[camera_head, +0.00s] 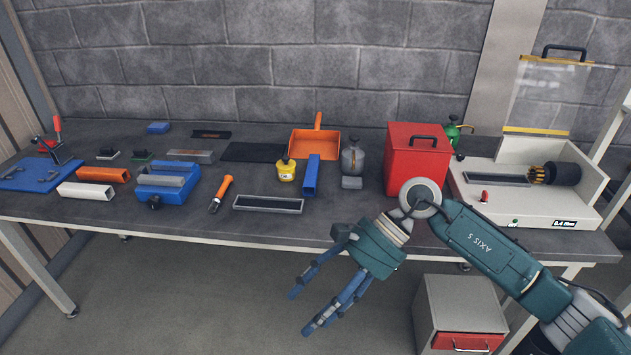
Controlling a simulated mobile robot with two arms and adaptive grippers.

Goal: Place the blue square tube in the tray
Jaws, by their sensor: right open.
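The blue square tube (311,176) lies on the dark workbench with its open end facing the front edge, just in front of the orange dustpan. A long narrow grey tray (268,209) with a dark inside lies near the bench's front edge, to the left of the tube and nearer to me. It looks empty. My right gripper (309,307) is open and empty. It shows in front of the bench over the floor, fingers pointing down and left, apart from the tube and tray. My left gripper is not in view.
A yellow tin (286,170) stands left of the tube; a grey bottle (352,160) and small grey block (351,183) are on its right. The red box (416,163) and white machine (524,190) stand farther right. Blue vise (166,184) and orange tube (104,174) lie left.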

